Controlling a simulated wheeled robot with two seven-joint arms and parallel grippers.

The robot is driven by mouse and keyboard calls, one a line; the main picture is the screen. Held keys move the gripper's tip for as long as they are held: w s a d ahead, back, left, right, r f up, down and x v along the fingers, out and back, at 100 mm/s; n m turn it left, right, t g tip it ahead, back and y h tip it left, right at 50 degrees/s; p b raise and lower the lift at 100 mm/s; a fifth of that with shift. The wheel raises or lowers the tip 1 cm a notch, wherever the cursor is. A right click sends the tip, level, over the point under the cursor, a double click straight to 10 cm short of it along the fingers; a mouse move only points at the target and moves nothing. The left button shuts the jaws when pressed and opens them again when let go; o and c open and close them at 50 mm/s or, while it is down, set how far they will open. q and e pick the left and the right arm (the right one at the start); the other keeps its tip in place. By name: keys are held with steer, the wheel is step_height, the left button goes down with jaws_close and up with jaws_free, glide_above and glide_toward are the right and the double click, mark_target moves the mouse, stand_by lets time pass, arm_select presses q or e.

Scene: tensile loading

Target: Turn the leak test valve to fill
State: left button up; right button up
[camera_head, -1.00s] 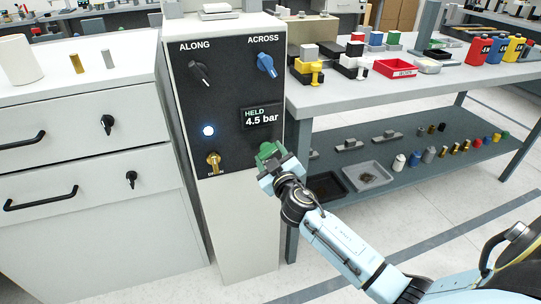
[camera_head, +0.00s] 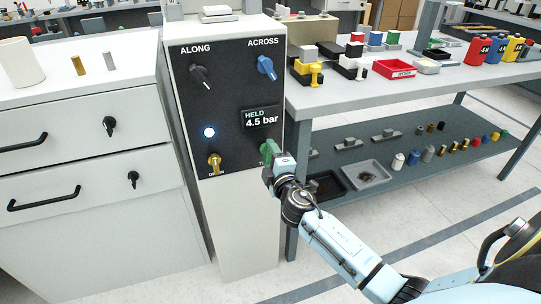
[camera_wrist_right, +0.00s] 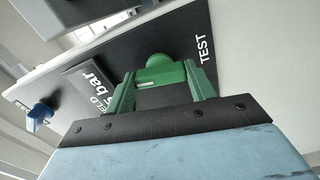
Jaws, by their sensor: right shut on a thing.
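The grey and white test stand (camera_head: 240,230) has a black panel (camera_head: 215,110) reading "HELD 4.5 bar". The green valve handle (camera_head: 268,149) is at the panel's lower right, with its label mostly hidden by my gripper. My right gripper (camera_head: 274,160) is shut on this handle. In the right wrist view, the round green valve part (camera_wrist_right: 160,70) shows between two green pieces in front of the jaws, and the word "TEST" is beside it. The handle's exact pointing is partly hidden. My left gripper is not in view.
The panel also has a black ALONG knob (camera_head: 201,77), a blue ACROSS knob (camera_head: 267,67), a brass DRAIN valve (camera_head: 214,162) and a lit lamp (camera_head: 208,132). A white drawer cabinet (camera_head: 85,150) stands left, and a grey workbench (camera_head: 420,90) with parts and trays stands right.

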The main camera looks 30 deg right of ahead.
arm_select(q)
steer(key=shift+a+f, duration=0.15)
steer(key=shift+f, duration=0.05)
arm_select(e)
steer(key=shift+n, duration=0.6)
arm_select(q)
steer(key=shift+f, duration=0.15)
arm_select(e)
steer(key=o, duration=0.9)
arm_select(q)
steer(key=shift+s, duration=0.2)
arm_select(e)
steer(key=shift+o, duration=0.4)
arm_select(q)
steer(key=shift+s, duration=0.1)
